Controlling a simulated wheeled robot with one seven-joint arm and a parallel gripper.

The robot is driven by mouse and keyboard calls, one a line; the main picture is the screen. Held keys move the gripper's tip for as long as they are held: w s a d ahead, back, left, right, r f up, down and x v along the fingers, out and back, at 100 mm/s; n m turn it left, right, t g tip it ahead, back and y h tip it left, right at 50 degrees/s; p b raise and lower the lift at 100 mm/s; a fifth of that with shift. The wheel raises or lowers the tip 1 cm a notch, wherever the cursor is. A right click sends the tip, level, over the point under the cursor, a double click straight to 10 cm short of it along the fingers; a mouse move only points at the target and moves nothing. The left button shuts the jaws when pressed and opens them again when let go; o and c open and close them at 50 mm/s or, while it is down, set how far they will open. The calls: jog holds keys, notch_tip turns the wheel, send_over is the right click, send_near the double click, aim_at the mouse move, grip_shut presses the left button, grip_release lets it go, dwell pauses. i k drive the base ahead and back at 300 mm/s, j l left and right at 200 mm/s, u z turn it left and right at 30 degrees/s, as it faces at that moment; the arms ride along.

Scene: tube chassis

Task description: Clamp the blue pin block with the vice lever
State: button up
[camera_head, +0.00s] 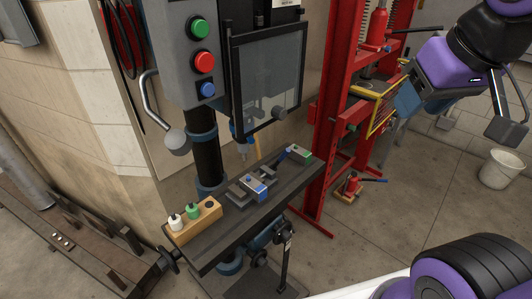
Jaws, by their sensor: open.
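A small block with a blue face (261,188), which looks like the blue pin block, sits at a grey vice (238,193) on the dark drill press table. Whether the jaws touch it is too small to tell. A short blue bar (283,155) rises at the far end of the vice and may be its lever. My gripper (474,124) is at the upper right, open and empty, well away from the vice.
A wooden rack (206,219) with a white and a green bottle stands at the table's near left. A green-topped block (300,153) lies at the far right end. The drill press guard (266,85) hangs above. A red press frame (330,120) stands behind; a white bucket (501,169) is on the floor.

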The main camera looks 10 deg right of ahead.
aim_at(274, 167)
jog(key=l+u, duration=0.2)
jog(key=u, duration=0.15)
jog(key=i+l+u, duration=0.1)
jog(key=u, duration=0.3)
jog(key=l+u, duration=0.45)
jog(key=l, duration=0.3)
jog(key=k+l+u, duration=0.1)
jog(key=l, duration=0.35)
jog(key=k+l+u, duration=0.1)
jog(key=l, duration=0.3)
jog(key=k+l+u, duration=0.1)
jog(key=l, duration=0.3)
jog(key=k+l+u, duration=0.15)
jog(key=l, duration=0.25)
jog(key=k+l, duration=0.15)
jog(key=k, duration=0.25)
jog(key=k+l, duration=0.1)
jog(key=k, duration=0.25)
jog(key=i+l, duration=0.15)
jog(key=i, duration=0.4)
jog(key=u, duration=0.05)
